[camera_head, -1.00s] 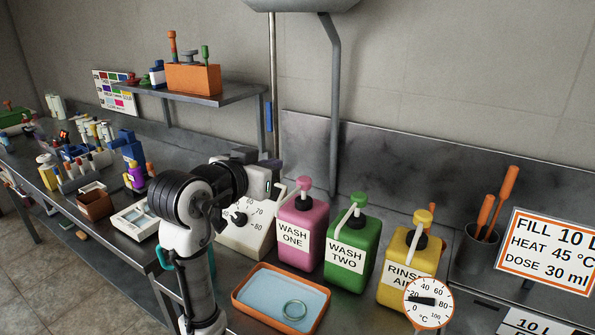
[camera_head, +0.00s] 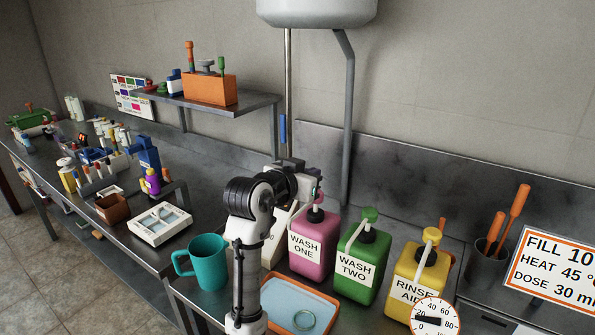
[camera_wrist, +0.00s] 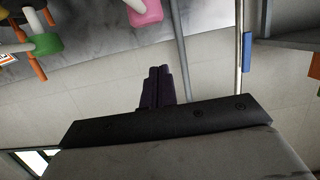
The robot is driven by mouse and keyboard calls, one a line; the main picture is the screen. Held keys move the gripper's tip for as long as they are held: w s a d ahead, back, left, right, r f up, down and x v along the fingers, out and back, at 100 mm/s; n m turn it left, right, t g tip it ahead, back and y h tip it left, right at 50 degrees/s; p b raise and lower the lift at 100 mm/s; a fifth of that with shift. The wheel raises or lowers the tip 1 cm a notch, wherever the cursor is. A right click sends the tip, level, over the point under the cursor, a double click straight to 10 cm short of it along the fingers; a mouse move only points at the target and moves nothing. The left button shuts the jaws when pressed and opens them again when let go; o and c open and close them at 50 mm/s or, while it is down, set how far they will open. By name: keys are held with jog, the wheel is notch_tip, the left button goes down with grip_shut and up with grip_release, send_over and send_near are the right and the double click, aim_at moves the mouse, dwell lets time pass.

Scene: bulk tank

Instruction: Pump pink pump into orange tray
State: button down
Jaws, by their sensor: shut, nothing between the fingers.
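The pink bottle labelled WASH ONE (camera_head: 315,245) stands upright on the steel counter, its pump (camera_head: 316,213) on top. My gripper (camera_head: 320,182) is shut and empty, above and close to this pump head, partly covering it. I cannot tell whether they touch. In the wrist view, my shut dark fingers (camera_wrist: 158,86) show with nothing between them, and a pink part (camera_wrist: 145,10) lies at the top edge, apart from them in the picture.
A green WASH TWO bottle (camera_head: 362,262) and a yellow RINSE AID bottle (camera_head: 418,273) stand right of the pink one. A teal mug (camera_head: 208,263) is left of my arm. A vertical pipe (camera_head: 288,100) and a shelf (camera_head: 240,106) are behind.

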jog(key=shift+f+p, duration=0.45)
jog(key=shift+f, duration=1.55)
jog(key=shift+f, duration=0.1)
notch_tip(320, 180, down, 3)
jog(key=shift+r+b, duration=0.15)
jog(key=shift+b, duration=0.95)
jog(key=shift+r, duration=0.1)
jog(key=shift+d, duration=0.1)
